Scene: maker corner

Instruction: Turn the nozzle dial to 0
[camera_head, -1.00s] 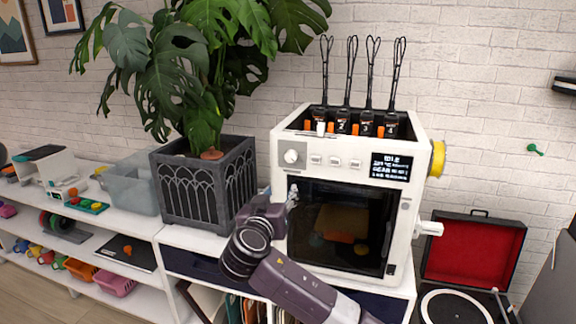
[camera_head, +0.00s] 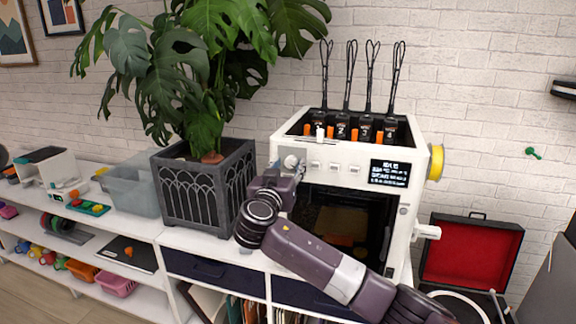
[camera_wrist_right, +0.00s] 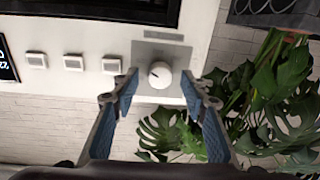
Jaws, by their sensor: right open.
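The nozzle dial (camera_head: 291,162) is a round white knob on a grey plate at the upper left of the white 3D printer's (camera_head: 333,178) front. In the right wrist view the dial (camera_wrist_right: 159,75) shows a dark pointer mark near its middle, towards its left side. My right gripper (camera_head: 289,170) is right at the dial and partly covers it in the head view. In the right wrist view the open fingers (camera_wrist_right: 160,86) stand on either side of the dial, with gaps between them and it. My left gripper is not in view.
Several square buttons (camera_wrist_right: 73,63) and a lit screen (camera_head: 390,173) are beside the dial. A leafy plant in a dark planter (camera_head: 207,190) stands close to the printer's left. A yellow spool (camera_head: 436,162) is on its right side.

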